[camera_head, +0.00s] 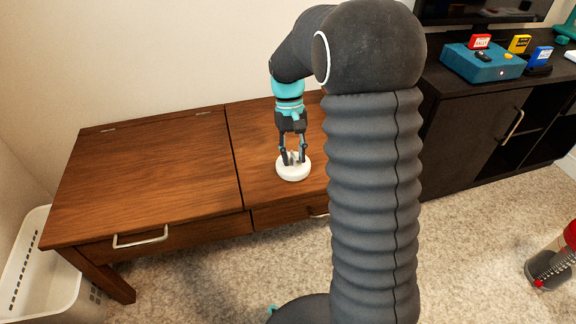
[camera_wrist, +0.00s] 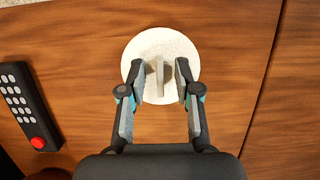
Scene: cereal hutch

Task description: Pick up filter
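The filter appears to be a round white disc (camera_head: 294,172) with a raised upright tab, lying on the wooden desk top (camera_head: 150,170). In the wrist view the white disc (camera_wrist: 160,45) has a thin grey-white tab (camera_wrist: 159,75) standing across its middle. My gripper (camera_head: 292,158) points down over the disc. In the wrist view my gripper (camera_wrist: 159,83) is open, with one finger on each side of the tab and visible gaps between. I cannot tell whether the fingertips touch the disc.
A dark remote (camera_wrist: 28,105) with a red button lies left of the disc in the wrist view. A white basket (camera_head: 38,265) stands at the left. A dark cabinet (camera_head: 470,125) at the right carries a teal box (camera_head: 482,62) and small coloured items. A red-and-grey canister (camera_head: 555,260) stands on the carpet.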

